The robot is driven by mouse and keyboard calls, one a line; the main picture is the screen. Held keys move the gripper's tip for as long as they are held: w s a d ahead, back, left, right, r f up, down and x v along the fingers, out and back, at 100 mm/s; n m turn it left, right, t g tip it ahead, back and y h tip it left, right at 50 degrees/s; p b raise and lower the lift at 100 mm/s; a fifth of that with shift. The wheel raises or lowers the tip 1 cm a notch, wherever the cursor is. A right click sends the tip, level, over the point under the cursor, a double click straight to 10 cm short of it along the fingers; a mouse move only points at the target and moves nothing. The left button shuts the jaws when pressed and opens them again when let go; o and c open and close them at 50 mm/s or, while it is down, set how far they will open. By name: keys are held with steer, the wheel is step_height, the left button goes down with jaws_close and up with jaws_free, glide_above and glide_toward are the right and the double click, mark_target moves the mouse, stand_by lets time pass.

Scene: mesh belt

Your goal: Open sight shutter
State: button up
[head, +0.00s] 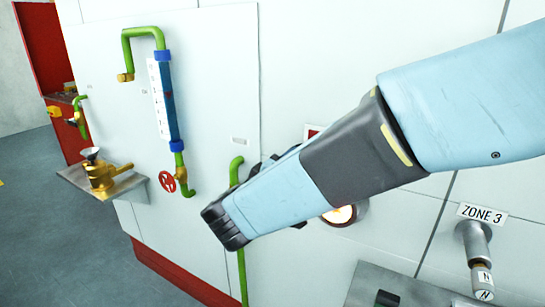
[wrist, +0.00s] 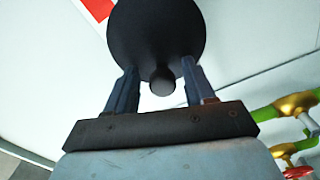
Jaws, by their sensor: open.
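The sight shutter (wrist: 157,30) shows in the wrist view as a dark round disc with a small round knob (wrist: 162,80) at its lower edge. My gripper (wrist: 160,68) is open, with one finger on each side of the knob. The picture does not show clearly whether either finger touches it. In the head view my arm hides the shutter and most of my gripper. A round, lit sight port (head: 341,215) with a metal rim shows partly below my arm.
A green pipe (head: 236,172) runs down the white wall to the left of my arm. A gauge (head: 163,100), a red handwheel (head: 167,180) and a shelf with a brass fitting (head: 101,178) are farther left. A ZONE 3 sign (head: 482,213) and a grey panel (head: 360,285) are at lower right.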

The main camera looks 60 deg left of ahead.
steer(key=v, duration=1.4)
steer(key=shift+w+f, duration=0.1)
